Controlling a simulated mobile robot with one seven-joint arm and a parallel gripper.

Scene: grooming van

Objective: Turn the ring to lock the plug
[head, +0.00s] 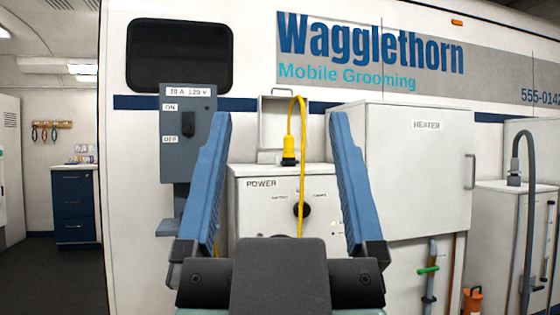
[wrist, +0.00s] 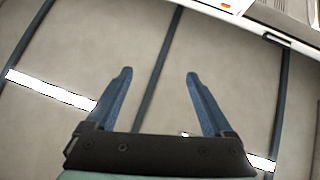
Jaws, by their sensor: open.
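A yellow plug (head: 289,148) stands upright at the top of the white power box (head: 262,215). A black ring (head: 289,162) shows around its lower end; its markings are too small to read. A yellow cable (head: 302,125) loops up from the plug and hangs down across the box front. My gripper (head: 280,118) points up, with its two blue fingers wide apart and nothing between them. In the picture the plug appears between the fingers, but beyond them and not touching. The wrist view shows the open fingers (wrist: 158,73) against the ceiling, without the plug.
A raised lid (head: 282,108) stands behind the plug. A grey switch box (head: 188,135) is at left and the heater cabinet (head: 415,170) at right. A dark knob (head: 302,210) sits on the power box front. A grey hose (head: 515,160) stands at far right.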

